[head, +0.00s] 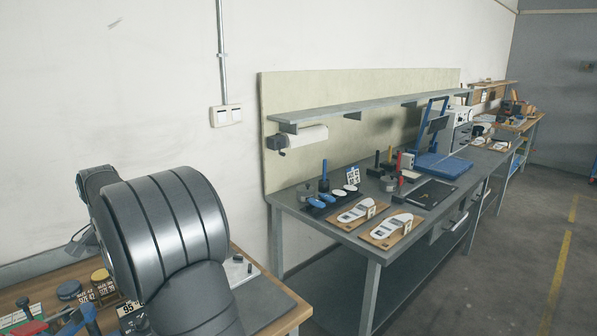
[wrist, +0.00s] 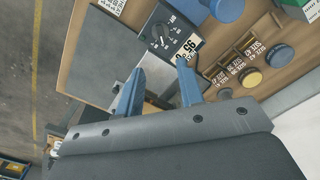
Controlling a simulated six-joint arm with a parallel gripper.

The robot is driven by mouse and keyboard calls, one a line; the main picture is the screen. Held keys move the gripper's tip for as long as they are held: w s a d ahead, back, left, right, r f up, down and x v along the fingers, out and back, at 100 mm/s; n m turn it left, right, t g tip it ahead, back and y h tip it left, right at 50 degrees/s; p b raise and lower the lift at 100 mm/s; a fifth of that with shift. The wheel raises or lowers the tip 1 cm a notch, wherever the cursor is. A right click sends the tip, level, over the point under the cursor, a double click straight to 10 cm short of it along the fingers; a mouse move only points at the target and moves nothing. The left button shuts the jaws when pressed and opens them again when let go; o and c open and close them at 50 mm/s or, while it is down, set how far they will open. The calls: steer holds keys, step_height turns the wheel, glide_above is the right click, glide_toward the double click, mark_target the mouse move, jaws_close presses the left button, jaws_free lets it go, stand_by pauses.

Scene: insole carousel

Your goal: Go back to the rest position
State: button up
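My gripper (wrist: 158,78) shows in the wrist view with its two blue fingers apart and nothing between them. It hangs above a wooden bench top (wrist: 235,95). Beyond the fingertips is a dark box with a dial (wrist: 162,36), with a white label reading 95 (wrist: 190,47) next to it. I cannot tell how high the fingers are above these. In the head view, my large grey arm links fill the lower left, and I cannot make out the gripper there.
Round blue (wrist: 280,55) and yellow (wrist: 250,77) caps stand beside small labels. A grey mat (wrist: 103,48) lies on the bench. A second bench with a shelf (head: 370,108) holds insoles on boards (head: 392,228) and a blue press (head: 440,165). The floor (head: 510,235) at right is clear.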

step_height(320, 180, down, 15)
steer(key=shift+f, duration=0.15)
stand_by(0.5)
